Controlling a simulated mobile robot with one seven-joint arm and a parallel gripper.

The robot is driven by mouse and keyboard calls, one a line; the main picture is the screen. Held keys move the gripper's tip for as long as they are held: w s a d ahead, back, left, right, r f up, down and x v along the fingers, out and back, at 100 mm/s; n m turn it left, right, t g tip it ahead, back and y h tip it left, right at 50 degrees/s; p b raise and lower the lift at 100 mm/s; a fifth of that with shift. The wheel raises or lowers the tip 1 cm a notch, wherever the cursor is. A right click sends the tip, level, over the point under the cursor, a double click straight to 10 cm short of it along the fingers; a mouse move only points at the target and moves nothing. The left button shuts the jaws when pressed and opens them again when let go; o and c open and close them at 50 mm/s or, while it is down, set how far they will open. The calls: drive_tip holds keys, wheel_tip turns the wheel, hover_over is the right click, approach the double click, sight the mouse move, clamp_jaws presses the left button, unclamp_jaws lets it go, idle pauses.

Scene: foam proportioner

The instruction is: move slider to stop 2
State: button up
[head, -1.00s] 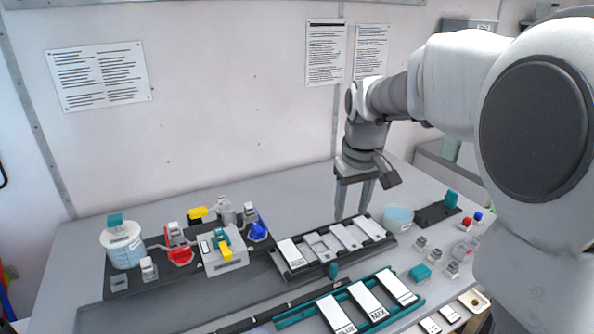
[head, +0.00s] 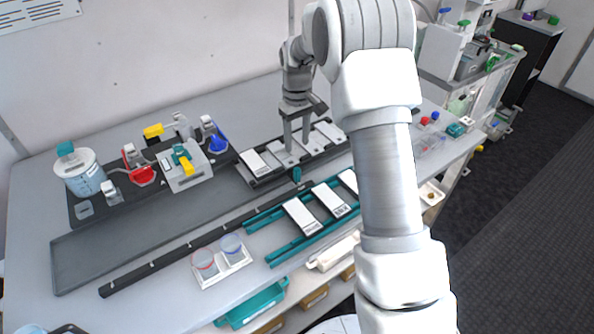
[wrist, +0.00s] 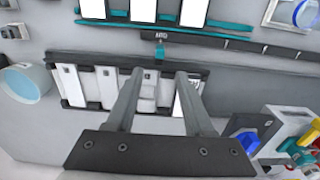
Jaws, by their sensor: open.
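A small teal slider (head: 297,174) sits at the far right part of the long black rail (head: 180,247), just in front of a dark rack of white plates. It also shows in the wrist view as a teal tab (wrist: 160,52) beside a small dark label on the rail. My gripper (head: 297,146) is open and points down over the middle of the rack. In the wrist view its two fingers (wrist: 158,75) are apart, with the slider just beyond them, roughly between the tips. Nothing is held. The stop numbers are too small to read.
The dark rack (head: 263,180) lies under my fingers. Teal rails (head: 285,252) with white plates lie in front of the black rail. A white holder with two cups (head: 222,268) stands near the front edge. A valve block (head: 183,165) stands left; the grey tray area is clear.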

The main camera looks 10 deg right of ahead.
sight(297, 169)
wheel_tip(297, 169, down, 12)
drive_tip(key=shift+f+p, duration=0.15)
drive_tip(key=shift+p, duration=0.5)
clamp_jaws()
idle(1.1)
